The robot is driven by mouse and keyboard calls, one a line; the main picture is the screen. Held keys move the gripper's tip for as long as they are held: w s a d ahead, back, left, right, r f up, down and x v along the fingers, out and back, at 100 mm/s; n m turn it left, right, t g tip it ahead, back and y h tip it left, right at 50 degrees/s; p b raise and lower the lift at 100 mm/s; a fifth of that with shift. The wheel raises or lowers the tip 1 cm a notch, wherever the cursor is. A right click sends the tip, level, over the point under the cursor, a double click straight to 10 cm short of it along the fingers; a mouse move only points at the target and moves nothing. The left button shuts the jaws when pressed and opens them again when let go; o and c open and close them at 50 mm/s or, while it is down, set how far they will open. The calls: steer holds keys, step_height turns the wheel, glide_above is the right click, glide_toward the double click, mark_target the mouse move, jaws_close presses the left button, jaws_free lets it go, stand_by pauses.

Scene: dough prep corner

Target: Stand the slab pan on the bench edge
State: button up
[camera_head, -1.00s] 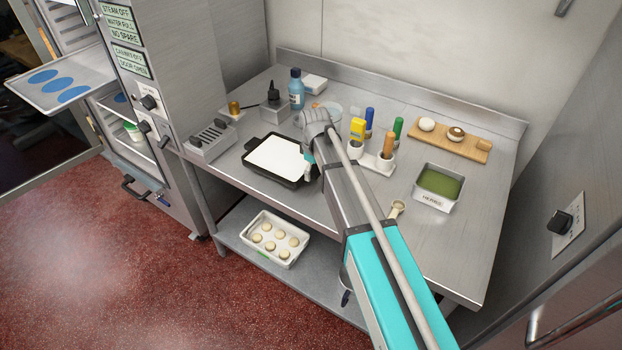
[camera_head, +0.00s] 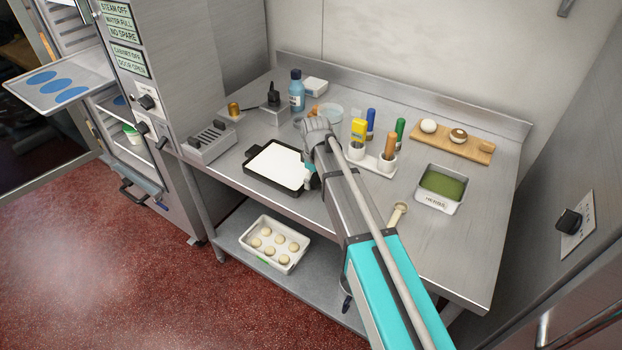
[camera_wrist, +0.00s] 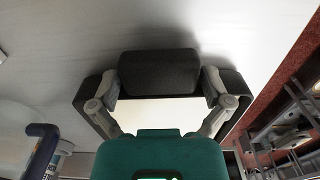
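The slab pan (camera_head: 249,181) is a black, shallow pan with a white sheet or slab inside. It lies roughly flat at the front left part of the steel bench (camera_head: 432,262). My gripper (camera_head: 309,174) is at the pan's right side, coming down from the right. In the wrist view my gripper (camera_wrist: 160,82) has its two grey fingers on either side of a dark, thick grip, which looks like the pan's handle. They appear to press on its ends. Part of the pan is hidden behind my gripper's teal body.
A slotted metal block (camera_head: 210,143) stands left of the pan, a blue bottle (camera_head: 296,92) behind it. A marker holder (camera_head: 374,163), herb tin (camera_head: 440,190) and wooden board (camera_head: 474,149) are to the right. A tray of dough rounds (camera_head: 272,245) sits on the lower shelf.

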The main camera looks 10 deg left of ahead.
steer(key=shift+r, duration=0.15)
step_height(320, 180, up, 12)
steer(key=p, duration=1.2)
steer(key=shift+s+d, duration=0.1)
stand_by(1.0)
steer(key=s+d+m, duration=0.4)
steer(key=s+d, duration=0.1)
steer(key=d, duration=0.4)
steer(key=s+d+m, duration=0.5)
steer(key=s+d, duration=0.1)
steer(key=d, duration=0.4)
steer(key=s+d+m, duration=0.4)
steer(key=s+d, duration=0.1)
steer(key=d, duration=0.5)
steer(key=shift+s+d+m, duration=0.2)
steer(key=shift+s+m, duration=0.1)
steer(key=shift+s, duration=0.05)
steer(key=shift+f+b, duration=0.65)
steer(key=shift+f, duration=0.2)
